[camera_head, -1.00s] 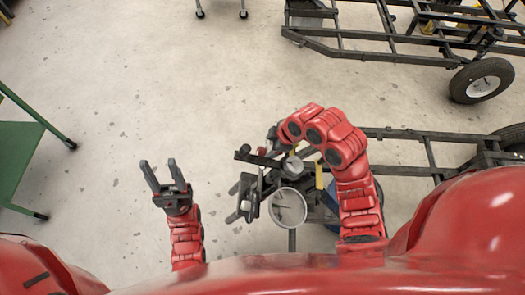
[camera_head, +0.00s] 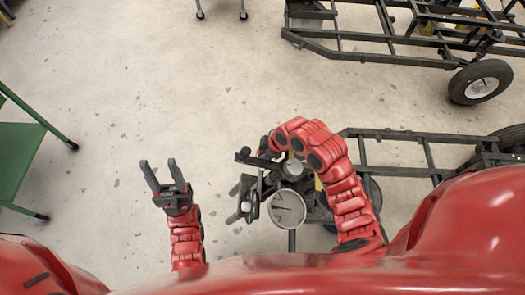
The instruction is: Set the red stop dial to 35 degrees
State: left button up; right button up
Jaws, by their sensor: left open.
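The suspension rig stands at lower centre, with a large white round dial (camera_head: 289,209) in front and a smaller white dial (camera_head: 293,169) behind it. A dark bar (camera_head: 254,160) sticks out to the left at the rig's top. I cannot make out the red stop dial; my red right arm arches over that area. My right gripper (camera_head: 268,148) is at the end of this arm, beside the bar and small dial, with its fingers mostly hidden. My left gripper (camera_head: 160,174) is open and empty over bare floor, left of the rig.
A dark chassis frame (camera_head: 400,158) extends right from the rig. Another frame with a wheel (camera_head: 481,83) is at upper right. A green stand (camera_head: 22,155) is at the left edge. The concrete floor (camera_head: 190,80) between them is clear.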

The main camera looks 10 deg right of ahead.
grip_shut()
jog(key=shift+w, duration=0.1)
